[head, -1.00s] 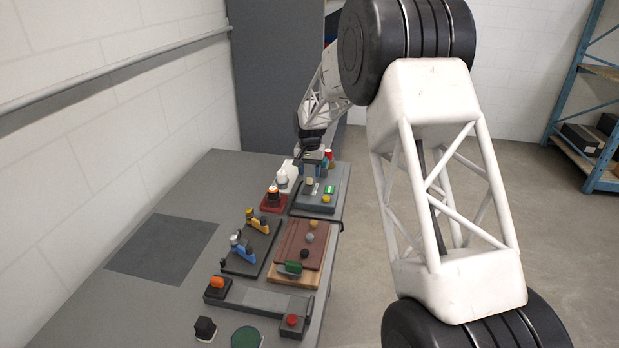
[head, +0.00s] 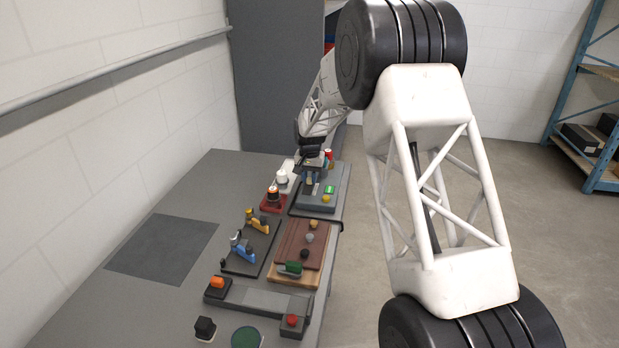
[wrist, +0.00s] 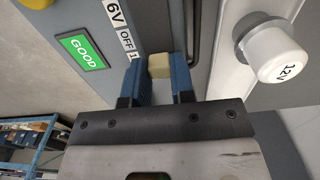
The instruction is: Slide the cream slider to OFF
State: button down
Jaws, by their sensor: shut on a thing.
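The cream slider (wrist: 158,66) shows as a small block in the wrist view. My gripper (wrist: 157,78) has its two blue fingers on either side of it and is shut on it. The slider is beside the lower end of the white label strip (wrist: 126,38), nearer the "1" mark than the word OFF. The slider's base and track are mostly hidden by the fingers. In the head view my gripper (head: 312,176) is down at the grey panel (head: 320,205) at the far end of the table.
A green GOOD label (wrist: 81,49) is on the panel. A white 12V knob (wrist: 272,48) stands to the right in the wrist view. A red-based device (head: 273,203) and a yellow button (head: 326,197) are close by. Bare table (head: 160,290) lies at left.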

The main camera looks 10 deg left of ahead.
aim_at(308, 188)
jog(key=shift+s, duration=1.3)
jog(key=c, duration=1)
grip_release()
jog(key=shift+o, duration=0.2)
jog(key=shift+r, duration=0.1)
notch_tip(308, 188, up, 8)
jog(key=shift+f, duration=0.2)
